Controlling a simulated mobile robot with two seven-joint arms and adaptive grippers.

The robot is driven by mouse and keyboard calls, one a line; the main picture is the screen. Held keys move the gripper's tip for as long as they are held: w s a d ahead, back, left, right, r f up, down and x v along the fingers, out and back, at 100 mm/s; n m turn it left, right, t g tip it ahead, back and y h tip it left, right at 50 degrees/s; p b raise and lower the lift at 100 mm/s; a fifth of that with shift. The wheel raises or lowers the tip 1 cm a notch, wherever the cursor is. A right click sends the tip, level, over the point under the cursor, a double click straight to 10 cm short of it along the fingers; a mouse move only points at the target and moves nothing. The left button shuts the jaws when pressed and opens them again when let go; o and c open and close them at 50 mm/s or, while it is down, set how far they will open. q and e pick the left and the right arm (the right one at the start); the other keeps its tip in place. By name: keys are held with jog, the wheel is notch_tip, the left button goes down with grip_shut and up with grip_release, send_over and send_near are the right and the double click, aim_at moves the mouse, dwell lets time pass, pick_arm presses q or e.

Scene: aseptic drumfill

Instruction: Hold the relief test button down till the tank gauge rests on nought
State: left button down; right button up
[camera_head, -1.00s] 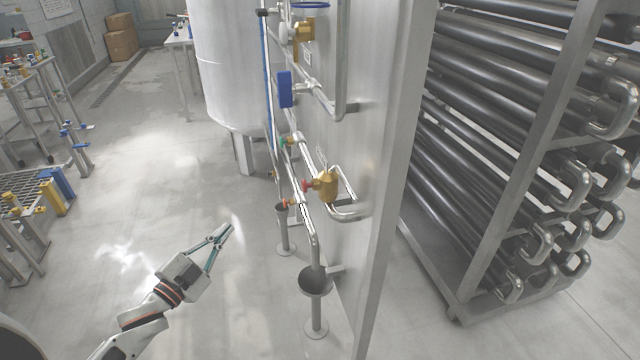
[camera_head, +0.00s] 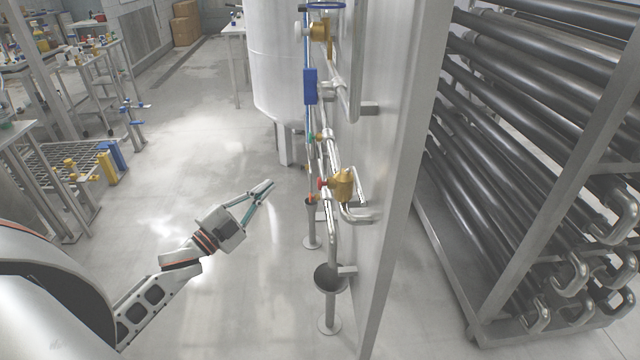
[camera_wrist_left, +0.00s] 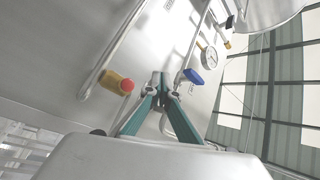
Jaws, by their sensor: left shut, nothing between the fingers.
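A brass valve body (camera_head: 343,185) with a red button (camera_head: 322,184) on its left side sits on the pipework of the steel panel. In the left wrist view the red button (camera_wrist_left: 127,86) sticks out of the brass body (camera_wrist_left: 113,80), left of my fingertips. A round white gauge (camera_wrist_left: 208,56) is at upper right there; its needle is too small to read. My left gripper (camera_head: 266,185) is shut and empty, left of the red button and apart from it. Its fingers (camera_wrist_left: 160,78) meet in the wrist view. My right gripper is out of view.
The steel panel (camera_head: 398,150) stands right of the pipes, with a rack of dark tubes (camera_head: 520,150) beyond it. A white tank (camera_head: 275,70) stands behind. A drain funnel (camera_head: 331,279) is below the valve. Open floor lies left of the pipes.

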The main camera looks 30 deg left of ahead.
aim_at(323, 184)
pick_arm(q)
jog(key=w+d, duration=0.4)
jog(key=d, duration=0.3)
jog(key=shift+w+d, duration=0.25)
jog(key=shift+w, duration=0.05)
jog(key=shift+w+d, duration=0.1)
jog(key=shift+d, duration=0.05)
dwell(1.5)
jog(key=shift+w+d, duration=0.15)
jog(key=shift+d, duration=0.05)
jog(key=shift+w+d+p, duration=0.25)
jog(key=shift+d+p, duration=0.05)
jog(key=shift+d, duration=0.25)
dwell(2.6)
jog(key=shift+a, duration=0.15)
dwell(1.3)
jog(key=shift+s+a, duration=0.5)
jog(key=shift+a, duration=0.25)
